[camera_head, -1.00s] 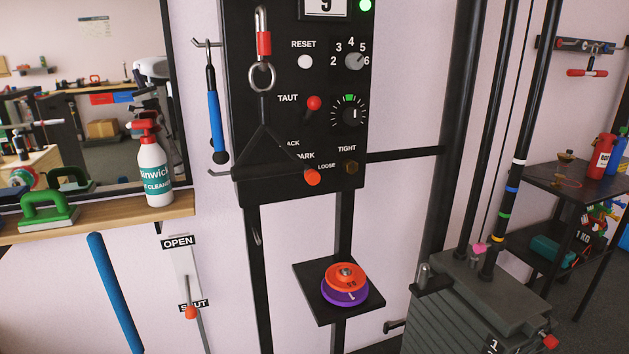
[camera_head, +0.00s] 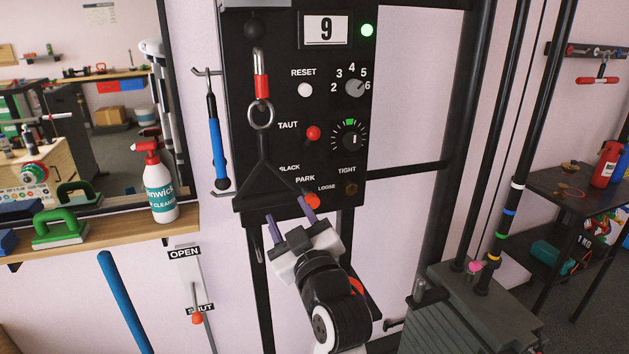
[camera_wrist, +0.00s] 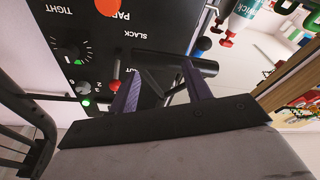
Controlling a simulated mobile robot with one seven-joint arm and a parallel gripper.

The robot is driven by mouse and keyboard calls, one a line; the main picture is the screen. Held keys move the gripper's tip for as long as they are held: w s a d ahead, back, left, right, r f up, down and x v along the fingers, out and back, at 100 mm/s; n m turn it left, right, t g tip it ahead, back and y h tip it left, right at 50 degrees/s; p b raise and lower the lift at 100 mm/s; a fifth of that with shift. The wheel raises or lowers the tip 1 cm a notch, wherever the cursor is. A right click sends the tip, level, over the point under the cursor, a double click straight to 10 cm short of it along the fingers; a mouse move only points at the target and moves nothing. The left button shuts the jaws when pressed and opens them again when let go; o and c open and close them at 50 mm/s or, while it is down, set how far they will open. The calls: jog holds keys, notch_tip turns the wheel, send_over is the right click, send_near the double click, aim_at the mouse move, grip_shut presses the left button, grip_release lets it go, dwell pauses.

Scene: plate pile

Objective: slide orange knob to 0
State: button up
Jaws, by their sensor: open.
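An orange knob (camera_head: 312,201) sits on the lower part of the black panel (camera_head: 248,80), just below the word PARK. It also shows at the top edge of the wrist view (camera_wrist: 107,5), partly cut off. A second orange knob (camera_head: 196,318) is on the OPEN/SHUT slider at lower left, down by SHUT. I cannot make out a 0 mark. My gripper (camera_head: 288,211) is in front of the panel's lower edge, its purple fingers spread and empty. One fingertip appears close to the knob below PARK; contact is unclear. The fingers also show in the wrist view (camera_wrist: 161,68).
A black triangular handle (camera_head: 262,165) hangs from a ring in front of the panel. A red knob (camera_head: 313,133) is by TAUT. A blue-handled tool (camera_head: 217,140) hangs at the panel's left. A weight stack (camera_head: 455,310) stands at lower right.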

jog(key=g+h+p, duration=0.1)
jog(key=g+h, duration=0.1)
send_near(313, 202)
jog(key=s, duration=0.1)
jog(key=p+x, duration=0.4)
jog(key=x, duration=0.7)
jog(key=shift+w, duration=0.4)
jog(key=shift+w+a+f, duration=0.15)
jog(key=shift+w+f, duration=0.05)
jog(key=shift+w, duration=0.55)
jog(key=shift+c, duration=0.3)
grip_shut()
